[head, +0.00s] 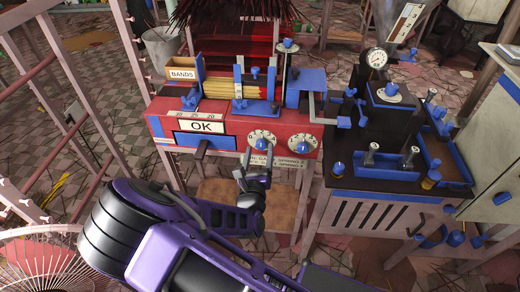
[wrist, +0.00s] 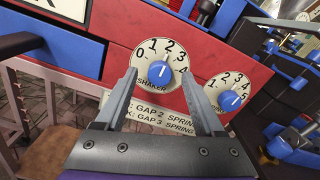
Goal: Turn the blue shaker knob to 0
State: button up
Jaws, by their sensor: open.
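The blue shaker knob (wrist: 161,69) sits on a round white dial (wrist: 149,57) marked 0 to 4, with the word SHAKER below it. In the head view the shaker dial (head: 262,138) is the left of two dials on the red machine front. My gripper (wrist: 158,76) is open, its fingertips at the left and right of the knob, in front of the dial. Whether they touch the knob I cannot tell. It also shows in the head view (head: 257,160), just below the dial.
A second dial with a blue knob (wrist: 231,100) is close at the right of my right finger. A blue drawer (head: 207,141) with a handle is at the left, under an OK sign (head: 201,126). A dark blue-trimmed bench (head: 383,188) stands at the right.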

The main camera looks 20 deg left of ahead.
jog(key=shift+x, duration=1)
jog(key=shift+c, duration=0.2)
grip_shut()
